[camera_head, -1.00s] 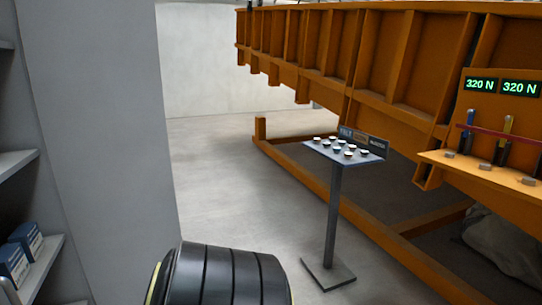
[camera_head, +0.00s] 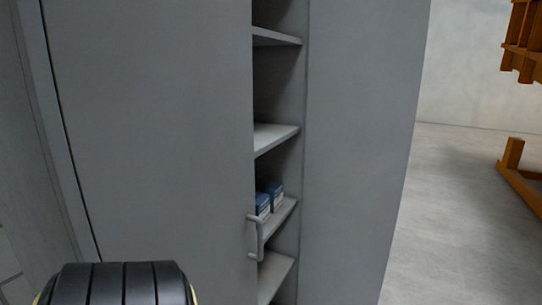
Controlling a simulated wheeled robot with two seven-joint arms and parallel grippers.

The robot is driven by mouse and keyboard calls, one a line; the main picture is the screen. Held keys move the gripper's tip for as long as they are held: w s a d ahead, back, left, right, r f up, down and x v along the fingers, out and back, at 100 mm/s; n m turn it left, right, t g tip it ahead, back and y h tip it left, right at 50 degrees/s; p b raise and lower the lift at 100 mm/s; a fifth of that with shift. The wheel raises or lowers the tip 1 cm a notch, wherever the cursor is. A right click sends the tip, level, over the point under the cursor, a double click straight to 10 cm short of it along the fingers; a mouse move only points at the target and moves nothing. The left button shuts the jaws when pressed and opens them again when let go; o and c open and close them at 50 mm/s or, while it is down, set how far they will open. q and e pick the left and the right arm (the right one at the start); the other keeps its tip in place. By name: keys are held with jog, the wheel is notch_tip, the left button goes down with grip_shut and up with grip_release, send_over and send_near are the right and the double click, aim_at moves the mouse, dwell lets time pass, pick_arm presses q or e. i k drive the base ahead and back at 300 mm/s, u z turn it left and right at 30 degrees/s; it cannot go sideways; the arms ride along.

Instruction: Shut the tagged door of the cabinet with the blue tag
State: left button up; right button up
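A grey cabinet fills the left and middle of the view. A tall grey door (camera_head: 150,130) with a pale bar handle (camera_head: 255,238) near its right edge stands partly open. Shelves (camera_head: 276,139) show in the gap to its right. Right of the gap is another tall grey panel (camera_head: 358,150); I cannot tell whether it is a side wall or a second door. No blue tag shows on the surfaces in view. Neither of my grippers is in view; only a dark, ribbed part of my arm shows at the bottom left.
Small blue and white boxes (camera_head: 270,197) stand on a lower shelf. Open concrete floor (camera_head: 455,210) lies right of the cabinet. Part of an orange frame (camera_head: 519,180) stands at the far right edge.

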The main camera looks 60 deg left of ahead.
aim_at(367, 59)
jog(key=u, duration=0.6)
jog(key=i, duration=4.45)
jog(key=u, duration=0.4)
jog(key=i, duration=1)
jog(key=u, duration=4.3)
jog(key=i, duration=0.95)
jog(key=z, duration=0.95)
